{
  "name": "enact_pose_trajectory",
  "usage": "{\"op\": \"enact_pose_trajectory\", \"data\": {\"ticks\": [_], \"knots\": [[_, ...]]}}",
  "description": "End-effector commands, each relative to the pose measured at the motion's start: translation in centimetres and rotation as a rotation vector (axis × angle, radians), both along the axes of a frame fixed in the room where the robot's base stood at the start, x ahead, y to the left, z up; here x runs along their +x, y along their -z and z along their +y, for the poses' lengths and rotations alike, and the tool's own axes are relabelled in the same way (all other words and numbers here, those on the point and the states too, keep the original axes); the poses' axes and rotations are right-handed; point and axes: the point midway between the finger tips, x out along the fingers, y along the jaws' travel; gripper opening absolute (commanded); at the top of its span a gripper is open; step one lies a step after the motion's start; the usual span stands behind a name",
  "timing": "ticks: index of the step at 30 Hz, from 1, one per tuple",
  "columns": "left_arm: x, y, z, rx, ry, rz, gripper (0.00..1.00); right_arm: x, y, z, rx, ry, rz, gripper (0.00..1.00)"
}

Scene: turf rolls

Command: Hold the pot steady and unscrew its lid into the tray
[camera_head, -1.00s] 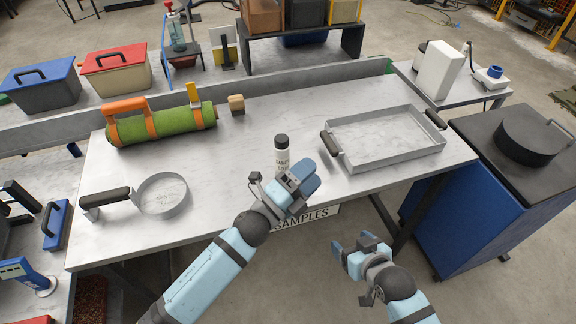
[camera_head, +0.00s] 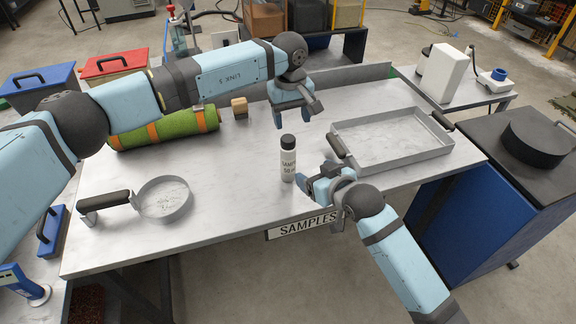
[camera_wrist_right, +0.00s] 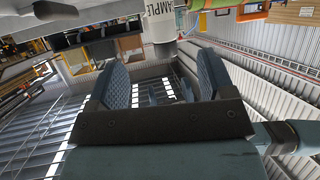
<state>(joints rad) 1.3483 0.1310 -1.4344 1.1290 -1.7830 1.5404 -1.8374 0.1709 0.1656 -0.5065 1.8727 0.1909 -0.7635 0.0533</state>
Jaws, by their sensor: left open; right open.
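The pot (camera_head: 288,165) is a slim white cylinder with black print and a black lid (camera_head: 288,142). It stands upright near the front edge of the bench, lid on. The grey metal tray (camera_head: 392,158) with two dark handles lies to its right. My left gripper (camera_head: 293,112) is open and empty, pointing down above and behind the pot. My right gripper (camera_head: 317,180) is open beside the pot, low on its right.
A round pan (camera_head: 165,198) lies at the left of the bench. A green turf roll (camera_head: 180,124) with orange straps and a small wooden block (camera_head: 240,108) lie at the back. The bench between pan and pot is clear.

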Motion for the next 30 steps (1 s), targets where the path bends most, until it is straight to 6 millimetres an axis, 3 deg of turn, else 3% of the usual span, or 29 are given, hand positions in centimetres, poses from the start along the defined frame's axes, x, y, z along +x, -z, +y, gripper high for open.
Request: {"op": "enact_pose_trajectory", "data": {"ticks": [8, 21, 30], "knots": [[0.6, -0.6, 1.0, 0.048, 0.009, -0.011, 0.63, 2.1, 0.8, 1.3, 0.003, -0.003, -0.005, 0.75], [0.6, -0.5, 0.9, 0.044, 0.008, -0.01, 0.63, 8.8, 4.0, 5.3, 0.003, -0.003, -0.005, 0.75], [0.6, -0.5, 0.9, 0.044, 0.008, -0.01, 0.63, 11.0, 5.1, 6.6, 0.004, -0.003, -0.006, 0.75]]}}
